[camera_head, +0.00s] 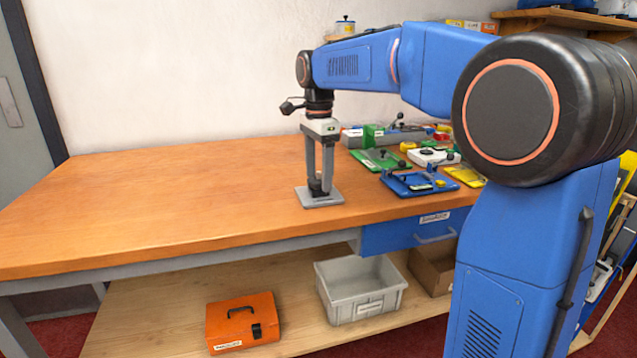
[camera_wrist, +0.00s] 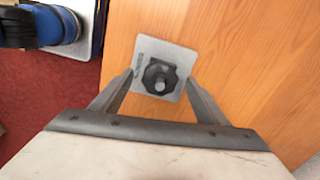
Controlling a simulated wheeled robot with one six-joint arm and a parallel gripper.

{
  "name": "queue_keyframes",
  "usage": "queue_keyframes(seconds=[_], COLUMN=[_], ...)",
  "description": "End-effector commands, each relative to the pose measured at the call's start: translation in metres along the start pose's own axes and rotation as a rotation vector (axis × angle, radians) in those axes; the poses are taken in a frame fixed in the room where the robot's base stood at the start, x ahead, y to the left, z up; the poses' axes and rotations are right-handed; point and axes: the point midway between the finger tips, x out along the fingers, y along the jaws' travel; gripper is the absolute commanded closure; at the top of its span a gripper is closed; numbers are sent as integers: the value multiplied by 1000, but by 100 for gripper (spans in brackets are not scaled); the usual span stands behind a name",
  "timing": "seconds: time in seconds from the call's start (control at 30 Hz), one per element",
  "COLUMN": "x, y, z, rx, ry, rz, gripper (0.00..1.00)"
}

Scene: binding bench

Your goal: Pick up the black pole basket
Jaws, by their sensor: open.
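The black pole basket (camera_head: 317,186) is a small dark, roughly octagonal piece on a grey square plate (camera_head: 330,201), near the front edge of the wooden bench. In the wrist view the basket (camera_wrist: 153,72) sits on the plate (camera_wrist: 179,55) with a knob-like part facing up. My gripper (camera_head: 319,180) points straight down over it, fingers open. In the wrist view my gripper's fingertips (camera_wrist: 159,80) are on either side of the basket, with a gap showing. Whether either finger touches it is hard to tell.
Right of the plate lie a blue board (camera_head: 408,186), a green board (camera_head: 372,161) and several other coloured fixtures. The bench's left part (camera_head: 150,200) is clear. Below, a shelf holds an orange case (camera_head: 225,330) and a grey bin (camera_head: 345,306).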

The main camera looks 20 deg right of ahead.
Motion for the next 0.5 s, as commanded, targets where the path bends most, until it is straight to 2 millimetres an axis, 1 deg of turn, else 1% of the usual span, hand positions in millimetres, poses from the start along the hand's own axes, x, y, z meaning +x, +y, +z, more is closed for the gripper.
queue_keyframes(seconds=[0.07, 0.1, 0.17, 0.2, 0.23, 0.27, 0.5], x=[0, 0, 0, 0, 0, 0, -1], y=[0, 0, 0, 0, 0, 0, 0], z=[0, 0, 0, 0, 0, 0, 0], rx=[0, 0, 0, 0, 0, 0, 0], ry=[0, 0, 0, 0, 0, 0, 0], rz=[0, 0, 0, 0, 0, 0, 0], gripper=[32, 42, 56, 66, 73, 76, 76])
